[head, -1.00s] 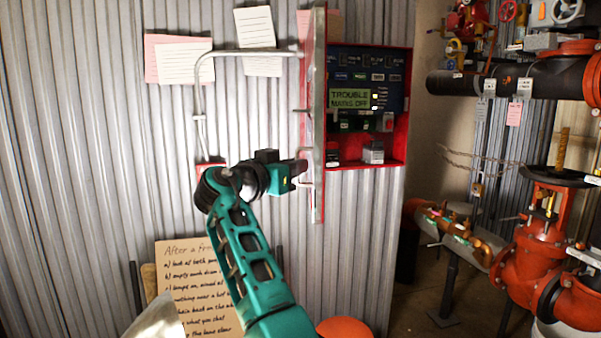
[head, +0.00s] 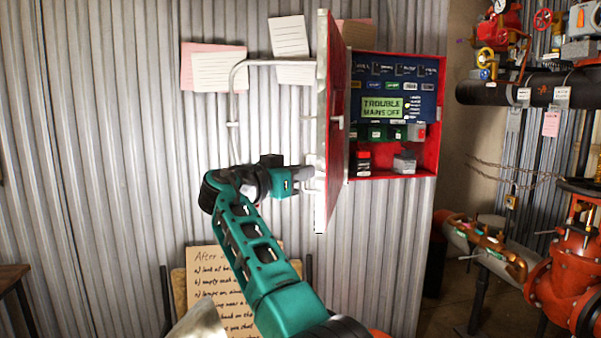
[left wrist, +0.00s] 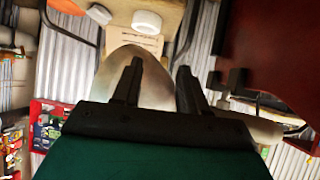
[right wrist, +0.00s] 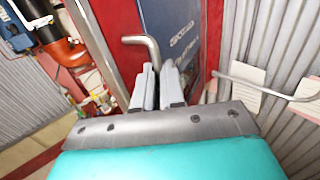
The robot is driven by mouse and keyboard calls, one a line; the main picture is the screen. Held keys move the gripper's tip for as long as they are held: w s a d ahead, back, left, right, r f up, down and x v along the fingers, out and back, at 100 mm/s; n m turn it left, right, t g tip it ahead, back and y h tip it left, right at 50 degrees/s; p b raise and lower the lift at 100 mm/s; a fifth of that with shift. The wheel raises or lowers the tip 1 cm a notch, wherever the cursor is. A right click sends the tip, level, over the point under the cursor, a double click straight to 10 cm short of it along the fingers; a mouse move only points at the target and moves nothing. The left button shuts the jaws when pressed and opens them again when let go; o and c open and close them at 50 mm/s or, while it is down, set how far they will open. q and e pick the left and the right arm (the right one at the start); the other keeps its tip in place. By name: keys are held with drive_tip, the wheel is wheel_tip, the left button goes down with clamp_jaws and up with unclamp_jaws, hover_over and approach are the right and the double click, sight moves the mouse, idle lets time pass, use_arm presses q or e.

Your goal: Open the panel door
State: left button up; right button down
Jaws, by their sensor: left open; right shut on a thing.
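The red panel box (head: 439,115) hangs on the corrugated wall at upper middle right in the head view. Its door (head: 338,90) stands open on the box's left side, seen steeply from the edge, with its red inner face showing. My right gripper (head: 307,174) is at the door's lower left, on its outer side. In the right wrist view its fingers (right wrist: 158,88) are shut at the end of a bent metal handle (right wrist: 146,44); the fingers partly hide the grip. My left gripper (left wrist: 160,90) is open and empty in the left wrist view.
A grey conduit (head: 232,110) runs on the wall left of the door. A written board (head: 215,285) stands low behind my right arm. Red valves and pipes (head: 560,270) fill the right side.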

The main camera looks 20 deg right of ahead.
drive_tip(key=shift+d+r, duration=0.25)
drive_tip(key=shift+d, duration=0.05)
drive_tip(key=c, duration=1.4)
unclamp_jaws()
drive_tip(key=shift+w+d+f, duration=0.1)
drive_tip(key=shift+d+f, duration=0.05)
drive_tip(key=shift+o, duration=0.8)
drive_tip(key=shift+f, duration=0.15)
drive_tip(key=v, duration=1.3)
drive_tip(key=shift+f, duration=0.1)
